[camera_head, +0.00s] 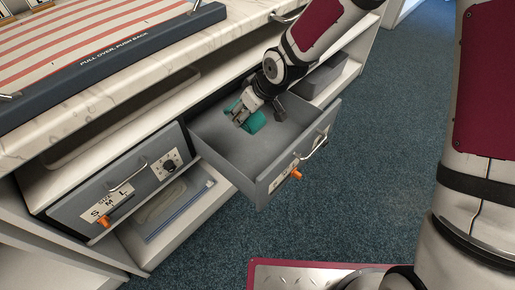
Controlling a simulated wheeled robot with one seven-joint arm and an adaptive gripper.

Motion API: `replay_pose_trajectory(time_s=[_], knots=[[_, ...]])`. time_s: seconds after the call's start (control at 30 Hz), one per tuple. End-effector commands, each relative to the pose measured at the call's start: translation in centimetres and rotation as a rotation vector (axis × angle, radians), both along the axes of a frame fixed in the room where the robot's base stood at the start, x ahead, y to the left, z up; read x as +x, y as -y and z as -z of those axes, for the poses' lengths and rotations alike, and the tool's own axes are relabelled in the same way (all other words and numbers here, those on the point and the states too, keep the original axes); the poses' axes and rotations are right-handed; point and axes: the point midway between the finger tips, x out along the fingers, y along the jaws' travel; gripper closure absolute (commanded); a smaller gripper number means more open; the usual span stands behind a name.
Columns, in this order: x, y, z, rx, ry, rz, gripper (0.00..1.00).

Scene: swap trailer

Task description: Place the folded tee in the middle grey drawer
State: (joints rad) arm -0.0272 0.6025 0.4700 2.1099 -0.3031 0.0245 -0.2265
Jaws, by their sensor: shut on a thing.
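The grey drawer (232,167) in the middle of the view is pulled open, and its inside is visible from above. My gripper (245,116) reaches down into this drawer near its back left part. It is shut on a teal folded tee (254,122), which hangs just below the fingers. I cannot tell whether the tee touches the drawer floor. Part of the tee is hidden by the gripper.
A closed grey drawer (75,210) with size letters and an orange tag is at the left. A marble-look counter (100,95) runs above the drawers. My arm crosses the drawer's back edge. Blue carpet (290,220) lies in front.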

Motion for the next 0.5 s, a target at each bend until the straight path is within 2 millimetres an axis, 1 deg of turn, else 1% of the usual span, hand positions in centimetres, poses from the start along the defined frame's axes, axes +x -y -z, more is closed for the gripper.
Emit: replay_pose_trajectory(time_s=[0.03, 0.17, 0.4, 0.5], knots=[[0.0, -0.3, 0.5, 0.002, 0.002, -0.009, 0.79], [-0.1, -0.6, 1.4, 0.002, 0.002, -0.021, 0.79], [-0.2, -0.6, 5.1, 0.002, 0.001, -0.021, 0.79], [-0.1, -0.6, 5.9, 0.003, 0.002, -0.02, 0.79]])
